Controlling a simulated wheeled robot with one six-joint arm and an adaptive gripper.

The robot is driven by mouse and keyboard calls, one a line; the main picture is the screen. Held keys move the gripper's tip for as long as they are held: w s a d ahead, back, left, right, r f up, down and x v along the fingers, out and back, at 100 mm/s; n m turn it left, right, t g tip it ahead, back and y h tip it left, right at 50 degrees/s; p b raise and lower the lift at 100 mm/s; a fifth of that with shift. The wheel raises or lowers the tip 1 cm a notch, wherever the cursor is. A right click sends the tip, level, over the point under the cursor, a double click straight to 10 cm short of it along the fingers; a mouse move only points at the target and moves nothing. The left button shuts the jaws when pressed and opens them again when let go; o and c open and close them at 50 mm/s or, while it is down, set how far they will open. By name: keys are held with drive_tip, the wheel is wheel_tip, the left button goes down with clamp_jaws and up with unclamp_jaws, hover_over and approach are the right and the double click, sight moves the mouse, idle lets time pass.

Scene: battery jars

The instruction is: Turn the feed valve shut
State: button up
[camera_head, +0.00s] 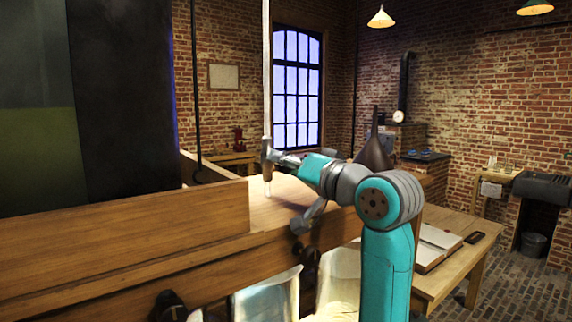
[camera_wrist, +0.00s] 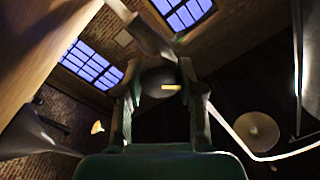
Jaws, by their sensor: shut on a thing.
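The feed valve (camera_wrist: 158,80) shows in the wrist view as a dark, rounded piece with a small yellow mark. It sits between the two fingers of my gripper (camera_wrist: 163,88), which is shut on it. In the head view the tall, pale vertical pipe (camera_head: 267,75) comes down to a brown fitting (camera_head: 266,152) above the wooden top. My gripper (camera_head: 274,156) reaches this fitting from the right. The gripper hides part of the valve, and I cannot tell how far it is turned.
A wooden bench (camera_head: 120,240) with a raised front board spans the left. Pale jars (camera_head: 268,297) stand below it. A side table with an open book (camera_head: 436,248) is at the right. A dark funnel-shaped thing (camera_head: 374,152) rises behind my arm.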

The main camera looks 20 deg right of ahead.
drive_tip(key=m, duration=0.4)
drive_tip(key=shift+f+m, duration=0.1)
drive_tip(key=shift+m, duration=0.3)
drive_tip(key=m, duration=0.4)
drive_tip(key=shift+h, duration=0.4)
drive_tip(key=shift+m, duration=0.4)
drive_tip(key=o, duration=1.2)
drive_tip(key=shift+c, duration=0.2)
drive_tip(key=v, duration=1.2)
drive_tip(key=shift+f, duration=0.25)
